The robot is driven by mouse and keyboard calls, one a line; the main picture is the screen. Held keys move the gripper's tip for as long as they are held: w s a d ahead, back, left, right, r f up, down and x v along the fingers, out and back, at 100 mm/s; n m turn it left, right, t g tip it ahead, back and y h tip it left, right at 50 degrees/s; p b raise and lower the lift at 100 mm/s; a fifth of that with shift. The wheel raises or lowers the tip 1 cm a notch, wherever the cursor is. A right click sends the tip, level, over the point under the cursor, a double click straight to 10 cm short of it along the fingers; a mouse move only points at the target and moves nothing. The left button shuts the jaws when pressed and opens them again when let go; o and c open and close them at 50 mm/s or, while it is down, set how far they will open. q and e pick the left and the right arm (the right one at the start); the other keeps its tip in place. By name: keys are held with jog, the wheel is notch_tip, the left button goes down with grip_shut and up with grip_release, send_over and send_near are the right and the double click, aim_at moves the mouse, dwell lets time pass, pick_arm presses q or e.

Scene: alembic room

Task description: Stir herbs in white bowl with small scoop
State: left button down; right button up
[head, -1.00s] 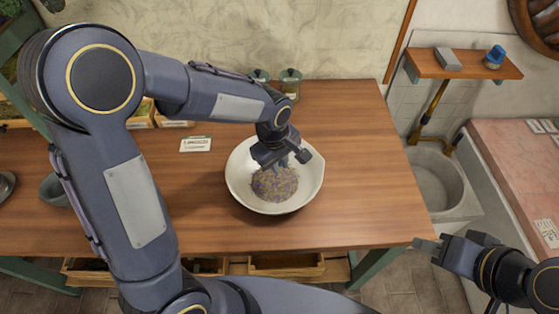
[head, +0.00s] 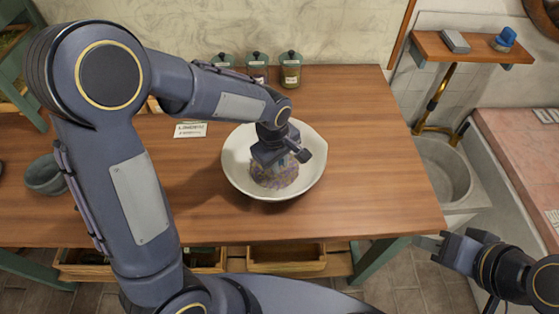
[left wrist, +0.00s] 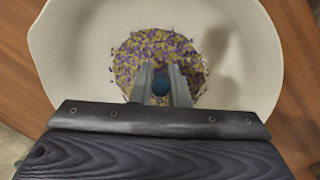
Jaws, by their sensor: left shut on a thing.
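The white bowl (head: 237,178) stands on the wooden table, with a heap of purple and yellow herbs (head: 275,174) in its middle. My left gripper (head: 280,160) is over the bowl, pointing down at the herbs. In the left wrist view, its two fingers (left wrist: 161,90) are shut on a small, round, blue-grey end, which I take to be the small scoop (left wrist: 161,86). The rest of the scoop is hidden. The herbs (left wrist: 150,50) spread around the fingertips. My right gripper (head: 432,250) is off the table's right front corner, away from the bowl; its jaw opening is unclear.
Several lidded jars (head: 290,72) stand at the table's back edge. A white label card (head: 190,130) lies left of the bowl, and a grey mortar-like bowl (head: 45,176) is farther left. The table right of the bowl is clear. A stone basin (head: 440,170) lies beyond the right edge.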

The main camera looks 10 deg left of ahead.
pick_arm(q)
jog(key=shift+f+b, duration=0.4)
jog(key=shift+f, duration=0.2)
dwell(0.5)
jog(key=c, duration=0.9)
grip_release()
jog(key=shift+s+d+r+p, duration=0.15)
jog(key=shift+s+r+p, duration=0.1)
jog(key=shift+r+p, duration=0.3)
jog(key=shift+s+d+r+p, duration=0.2)
jog(key=shift+r+p, duration=0.1)
jog(key=shift+r, duration=0.4)
jog(key=shift+s+d+r+p, duration=0.15)
jog(key=shift+s+r+p, duration=0.1)
jog(key=shift+r+p, duration=0.3)
jog(key=shift+r, duration=0.2)
jog(key=r, duration=0.1)
jog(key=s+r+p, duration=0.1)
jog(key=d+r+p, duration=0.1)
jog(key=shift+s+r, duration=0.15)
